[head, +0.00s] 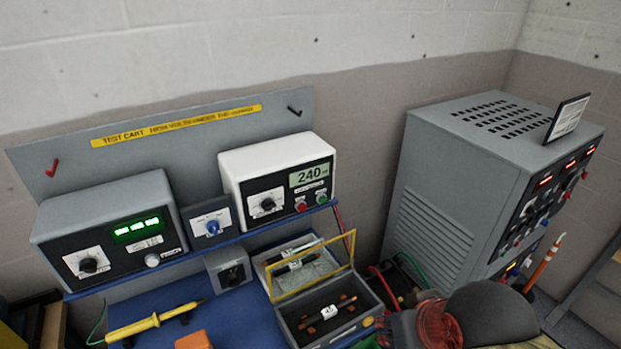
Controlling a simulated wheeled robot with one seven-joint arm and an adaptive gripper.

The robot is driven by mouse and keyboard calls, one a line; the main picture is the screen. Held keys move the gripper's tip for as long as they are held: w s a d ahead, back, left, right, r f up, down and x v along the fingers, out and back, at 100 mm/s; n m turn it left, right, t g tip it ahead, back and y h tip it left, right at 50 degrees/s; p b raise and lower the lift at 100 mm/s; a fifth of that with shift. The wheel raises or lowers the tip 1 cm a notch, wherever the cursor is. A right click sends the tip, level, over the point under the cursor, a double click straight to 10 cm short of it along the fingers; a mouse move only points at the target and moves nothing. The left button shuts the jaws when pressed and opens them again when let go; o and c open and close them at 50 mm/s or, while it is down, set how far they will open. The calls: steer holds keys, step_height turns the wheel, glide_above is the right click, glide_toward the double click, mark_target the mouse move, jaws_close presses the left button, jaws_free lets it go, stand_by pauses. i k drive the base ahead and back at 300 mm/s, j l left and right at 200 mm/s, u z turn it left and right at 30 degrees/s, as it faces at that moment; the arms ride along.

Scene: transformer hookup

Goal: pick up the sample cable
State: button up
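A short dark cable piece with a white label and orange-brown ends (328,312) lies inside an open grey box (366,316) at the bottom centre of the head view. It appears to be the sample cable. The box's yellow-framed lid (352,246) stands raised behind it. My gripper's fingers do not show.
A blue cart top (240,318) holds a yellow probe (150,322), an orange object (193,340) and a small grey unit (229,268). Two meters (110,236) (280,180) stand on the shelf behind. A large grey cabinet (440,190) stands right, with red and green cables beside it.

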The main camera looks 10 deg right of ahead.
mark_target(327, 313)
steer(key=j+z, duration=0.35)
steer(key=z, duration=0.15)
steer(key=k+j+z, duration=0.2)
steer(key=z, duration=0.3)
steer(key=k+j+z, duration=0.15)
steer(key=j+z, duration=0.15)
steer(key=z, duration=0.2)
